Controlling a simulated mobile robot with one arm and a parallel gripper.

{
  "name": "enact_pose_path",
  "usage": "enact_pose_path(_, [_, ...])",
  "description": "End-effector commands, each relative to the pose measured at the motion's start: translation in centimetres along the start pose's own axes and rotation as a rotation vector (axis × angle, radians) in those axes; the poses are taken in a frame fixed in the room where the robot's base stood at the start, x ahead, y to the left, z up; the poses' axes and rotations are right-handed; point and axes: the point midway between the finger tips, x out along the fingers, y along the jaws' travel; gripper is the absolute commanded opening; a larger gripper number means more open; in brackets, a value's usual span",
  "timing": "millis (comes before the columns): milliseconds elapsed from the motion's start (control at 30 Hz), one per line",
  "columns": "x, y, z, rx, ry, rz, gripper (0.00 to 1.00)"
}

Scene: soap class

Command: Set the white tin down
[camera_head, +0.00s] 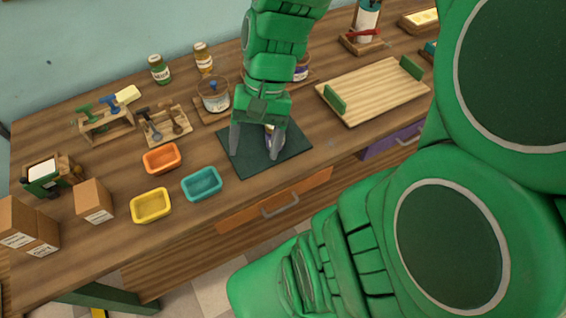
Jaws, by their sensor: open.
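My gripper (256,148) points down over the dark green mat (292,150) on the wooden bench. Its two grey fingers are spread apart. A small pale and yellowish bit shows beside the right finger, partly hidden; I cannot tell whether it is the white tin. No other thing can be clearly made out as the white tin. My wrist and forearm hide part of the mat and what stands behind it.
Left of the mat lie orange (162,158), teal (202,184) and yellow (151,206) trays. A labelled pot (214,96) stands behind them on a board. A slatted wooden tray (372,92) with green ends lies to the right. Cardboard boxes (94,202) stand at the left.

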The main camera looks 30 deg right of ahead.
Motion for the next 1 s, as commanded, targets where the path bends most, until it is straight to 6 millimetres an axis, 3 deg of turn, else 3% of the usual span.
enact_pose_path(300, [-0.3,1.9,5.1,-0.241,0.093,0.204,0.72])
enact_pose_path(500, [-0.8,3.5,7.1,-0.345,0.141,0.299,0.72])
enact_pose_path(633, [-1.0,4.2,7.7,-0.379,0.156,0.333,0.72])
enact_pose_path(767, [-1.1,4.4,7.9,-0.392,0.161,0.343,0.9])
enact_pose_path(1000, [-1.0,4.4,7.9,-0.393,0.16,0.342,0.9])
